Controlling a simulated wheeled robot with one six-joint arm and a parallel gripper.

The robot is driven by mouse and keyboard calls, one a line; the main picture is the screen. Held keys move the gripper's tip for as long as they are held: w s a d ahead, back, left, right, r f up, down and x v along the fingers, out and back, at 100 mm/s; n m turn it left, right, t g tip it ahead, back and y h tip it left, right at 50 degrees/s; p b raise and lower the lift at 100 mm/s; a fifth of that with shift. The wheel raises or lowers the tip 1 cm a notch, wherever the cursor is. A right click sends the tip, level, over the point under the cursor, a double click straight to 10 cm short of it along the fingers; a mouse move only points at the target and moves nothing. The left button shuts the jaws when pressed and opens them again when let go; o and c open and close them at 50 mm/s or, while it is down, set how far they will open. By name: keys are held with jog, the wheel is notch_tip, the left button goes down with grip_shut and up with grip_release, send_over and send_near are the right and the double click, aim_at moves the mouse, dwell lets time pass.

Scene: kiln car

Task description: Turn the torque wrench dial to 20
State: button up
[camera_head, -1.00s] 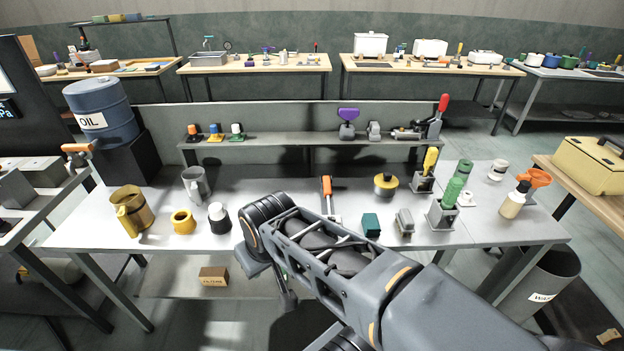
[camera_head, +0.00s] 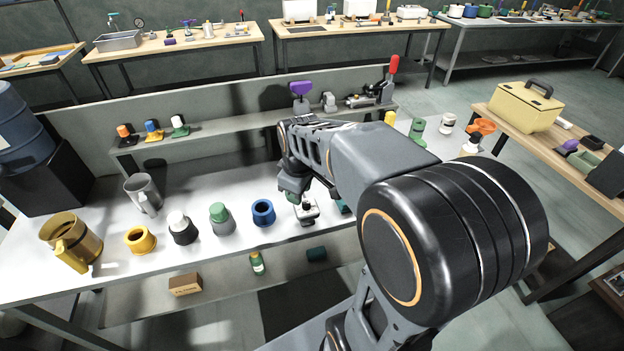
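My gripper (camera_head: 292,192) points down over the middle of the near workbench. Its fingers are small and dark here, so I cannot tell if they are open or shut. A small pale metal device (camera_head: 306,212) lies on the bench just below and to the right of it. It may be part of the torque wrench, but I cannot make out a dial or any numbers. My forearm covers the bench behind and right of the gripper. I cannot tell if the gripper touches the device.
A blue ring (camera_head: 263,213), a green-capped jar (camera_head: 221,218), a white-capped jar (camera_head: 182,228) and a yellow ring (camera_head: 140,240) stand in a row to the left. A raised shelf (camera_head: 240,127) runs behind. The bench (camera_head: 95,205) has bare room behind the brown mug (camera_head: 72,243).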

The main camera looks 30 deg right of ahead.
aim_at(306, 203)
jog(key=w+d+f+n, duration=0.1)
jog(key=w, duration=0.1)
jog(key=w+d+f+n+g, duration=0.1)
jog(key=w+d+f+n, duration=0.3)
jog(key=shift+w+f+g, duration=0.1)
jog(key=shift+w+g, duration=0.1)
jog(key=shift+g, duration=0.1)
jog(key=shift+w+d+f+n, duration=0.15)
jog(key=shift+f+n, duration=0.25)
jog(key=shift+f, duration=0.1)
jog(key=shift+f+b, duration=2.9)
jog(key=shift+f, duration=0.4)
jog(key=shift+f, duration=0.2)
jog(key=shift+c, duration=0.4)
grip_shut()
